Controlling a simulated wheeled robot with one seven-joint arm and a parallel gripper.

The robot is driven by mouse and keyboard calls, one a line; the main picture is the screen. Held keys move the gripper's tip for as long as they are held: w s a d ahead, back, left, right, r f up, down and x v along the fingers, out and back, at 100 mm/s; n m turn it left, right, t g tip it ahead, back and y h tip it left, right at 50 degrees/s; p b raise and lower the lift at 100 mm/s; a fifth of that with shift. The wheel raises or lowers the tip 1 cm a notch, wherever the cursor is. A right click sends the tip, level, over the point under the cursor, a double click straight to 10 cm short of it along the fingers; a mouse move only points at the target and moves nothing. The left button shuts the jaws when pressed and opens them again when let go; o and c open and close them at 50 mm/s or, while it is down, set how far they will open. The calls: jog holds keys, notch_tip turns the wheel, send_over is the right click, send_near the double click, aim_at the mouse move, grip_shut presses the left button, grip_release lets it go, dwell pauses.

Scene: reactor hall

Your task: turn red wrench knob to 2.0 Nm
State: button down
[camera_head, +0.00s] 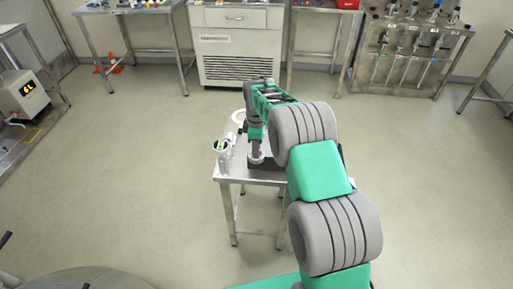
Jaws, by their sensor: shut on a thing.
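A small metal table (233,170) stands in the middle of the floor. My gripper (256,152) points down over its front part, at the end of my grey and green arm. It is shut on a small knob (257,158) low on the table; a little red and white shows there, and the fingers hide most of it. A dark block (268,165) lies beside and under the knob, partly behind my arm. I cannot read any torque mark or the knob's setting.
A white device with a round dark face (222,146) stands at the table's left edge, close to my gripper. A white ring-shaped thing (238,116) lies farther back. A white cabinet (241,45), side tables and a tool rack (408,55) line the back wall.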

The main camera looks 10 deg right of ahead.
jog(key=shift+m, duration=0.3)
jog(key=m+b, duration=0.2)
jog(key=m, duration=0.3)
jog(key=shift+b, duration=0.35)
jog(key=m+b, duration=0.1)
jog(key=m, duration=0.5)
jog(key=shift+m, duration=0.3)
jog(key=m+b, duration=0.1)
jog(key=m, duration=1)
jog(key=shift+m, duration=0.4)
jog(key=c, duration=1.1)
grip_release()
jog(key=shift+o, duration=0.2)
